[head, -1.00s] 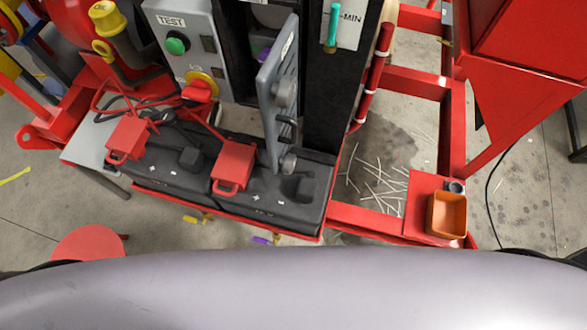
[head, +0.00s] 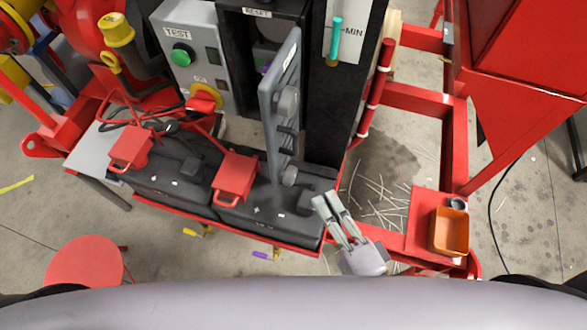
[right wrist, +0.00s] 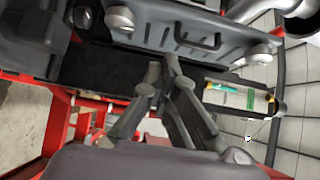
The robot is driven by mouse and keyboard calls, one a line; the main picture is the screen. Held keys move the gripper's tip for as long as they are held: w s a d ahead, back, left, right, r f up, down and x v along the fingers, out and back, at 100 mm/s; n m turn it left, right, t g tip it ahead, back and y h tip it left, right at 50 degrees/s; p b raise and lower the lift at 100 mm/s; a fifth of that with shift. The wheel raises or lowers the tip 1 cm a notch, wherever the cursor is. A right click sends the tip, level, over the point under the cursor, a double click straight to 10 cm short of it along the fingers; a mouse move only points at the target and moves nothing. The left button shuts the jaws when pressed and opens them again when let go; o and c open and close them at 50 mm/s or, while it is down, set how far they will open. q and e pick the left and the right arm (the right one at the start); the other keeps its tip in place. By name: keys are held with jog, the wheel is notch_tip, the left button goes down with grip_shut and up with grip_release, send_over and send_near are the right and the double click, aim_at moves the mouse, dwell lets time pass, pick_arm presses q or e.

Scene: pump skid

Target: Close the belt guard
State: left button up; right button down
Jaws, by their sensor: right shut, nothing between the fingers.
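A grey hinged panel (head: 279,100) with round knobs and a handle stands swung open, nearly edge-on, in front of a black housing marked RESET (head: 258,14). It appears to be the belt guard; no label naming it is readable. In the right wrist view the panel (right wrist: 172,32) shows its ribbed face and dark handle (right wrist: 205,42) beyond the fingertips. My right gripper (head: 328,202) is shut and empty, low and to the right of the panel, apart from it in the head view. It also shows in the right wrist view (right wrist: 163,72). My left gripper is out of view.
Black batteries (head: 262,213) with red clamps (head: 235,178) lie below the panel. A black post with a MIN plate (head: 350,32) stands right of it. Red frame beams (head: 415,85) and an orange bin (head: 450,230) are on the right. A red stool (head: 83,262) is lower left.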

jog(key=w+a+p, duration=0.2)
jog(key=w+a, duration=0.4)
jog(key=shift+w, duration=0.35)
jog(key=shift+p, duration=0.3)
